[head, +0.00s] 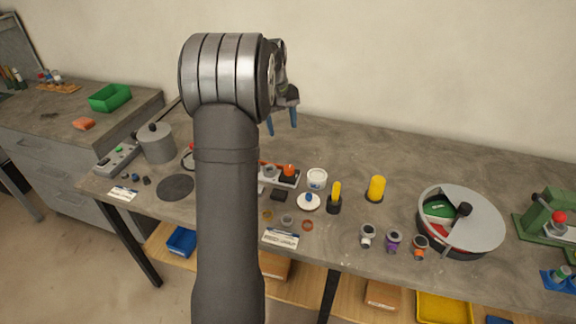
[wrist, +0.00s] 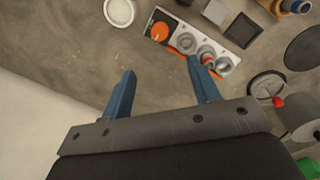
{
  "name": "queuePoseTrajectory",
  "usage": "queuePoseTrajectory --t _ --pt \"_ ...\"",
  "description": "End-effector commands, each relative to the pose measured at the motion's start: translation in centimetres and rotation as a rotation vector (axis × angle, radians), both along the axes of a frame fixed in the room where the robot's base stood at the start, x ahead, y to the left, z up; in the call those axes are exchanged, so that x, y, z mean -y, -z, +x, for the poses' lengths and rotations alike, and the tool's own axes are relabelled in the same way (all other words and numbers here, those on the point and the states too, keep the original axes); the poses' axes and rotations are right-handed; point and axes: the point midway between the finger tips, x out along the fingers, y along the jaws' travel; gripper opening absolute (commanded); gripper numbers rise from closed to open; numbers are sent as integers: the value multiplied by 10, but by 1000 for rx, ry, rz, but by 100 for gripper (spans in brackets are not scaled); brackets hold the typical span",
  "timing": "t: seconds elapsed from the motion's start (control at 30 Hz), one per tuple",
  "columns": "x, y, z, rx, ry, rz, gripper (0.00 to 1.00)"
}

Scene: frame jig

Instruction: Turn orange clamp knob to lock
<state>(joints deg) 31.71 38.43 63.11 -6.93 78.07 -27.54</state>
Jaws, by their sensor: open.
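The orange clamp knob (head: 289,170) sits at the right end of a pale jig strip (head: 268,182), partly hidden behind my arm in the head view. My gripper (head: 281,121) has blue fingers pointing down, above the back of the table, behind the knob. In the wrist view its fingers (wrist: 161,70) are apart with nothing between them. The knob lies beyond the fingertips, untouched. I cannot tell its lock position.
A white cup (head: 317,178), a white disc with a blue knob (head: 308,202) and yellow-topped pieces (head: 376,187) stand right of the jig. A grey pot (head: 156,142) is left. A round divided tray (head: 480,217) is far right. The table behind the jig is clear.

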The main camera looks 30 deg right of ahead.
Motion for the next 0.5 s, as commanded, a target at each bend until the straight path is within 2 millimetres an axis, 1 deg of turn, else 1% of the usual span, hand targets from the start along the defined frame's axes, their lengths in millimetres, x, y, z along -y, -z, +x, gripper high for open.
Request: queuePoseTrajectory --t 0.03,0.2,0.37,0.5 --pt "7 0 -2 5 -58 27 56" --pt "18 0 -4 26 -233 91 56" --pt "22 0 -5 37 -304 113 56" --pt "22 11 -5 38 -312 115 56"
